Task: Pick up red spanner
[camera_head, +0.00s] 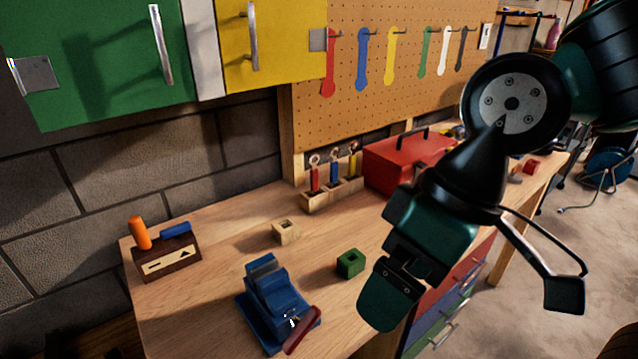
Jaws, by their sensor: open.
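Three upright tools with coloured handles and metal ring-like ends stand in a wooden rack on the workbench, and the red one (314,174), at the left, looks like the red spanner. The wooden rack (322,201) stands near the back wall. A red spanner shape (330,70) also shows on the pegboard; I cannot tell whether it is painted or hanging. My gripper (472,310) is open and empty at the right, over the bench's front edge and drawers. It is well apart from the rack, to its right and nearer the camera.
A red toolbox (408,160) stands right of the rack. A blue vise (272,300) with a dark red bar, a green block (350,263), a pale wooden block (285,232) and a brown box (168,259) sit on the bench. Cabinets (110,60) hang above. Bare wood lies before the rack.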

